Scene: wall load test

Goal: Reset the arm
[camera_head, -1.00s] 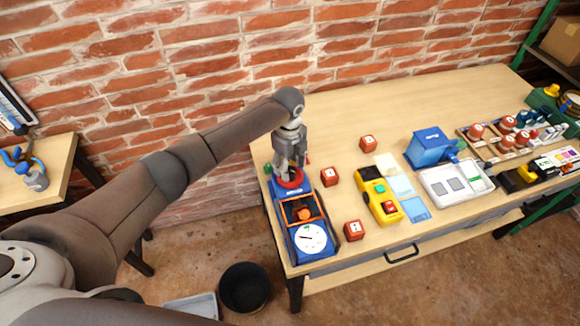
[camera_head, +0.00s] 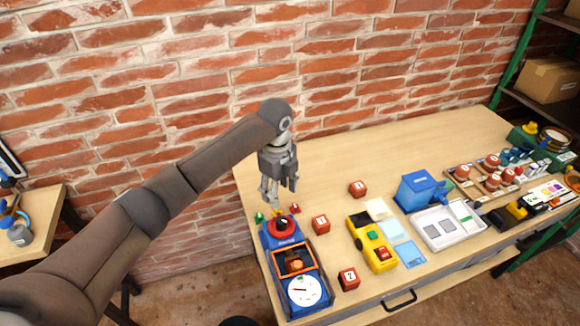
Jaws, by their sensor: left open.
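My left gripper (camera_head: 275,196) points down above the far end of a blue device on the workbench. It is open and empty. The blue device (camera_head: 288,240) has a red round part (camera_head: 281,224) at its far end, an orange-framed opening (camera_head: 295,262) in the middle and a white dial (camera_head: 304,290) at its near end. The gripper's fingertips appear a little above and behind the red part, apart from it. My left arm (camera_head: 180,180) reaches in from the lower left. My right gripper is not in view.
Red cubes (camera_head: 321,224) stand right of the blue device. Further right are a yellow device (camera_head: 371,243), a blue box (camera_head: 420,190) and a white tray (camera_head: 447,226). A brick wall (camera_head: 330,70) rises behind the workbench (camera_head: 340,160). The bench top's back left is clear.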

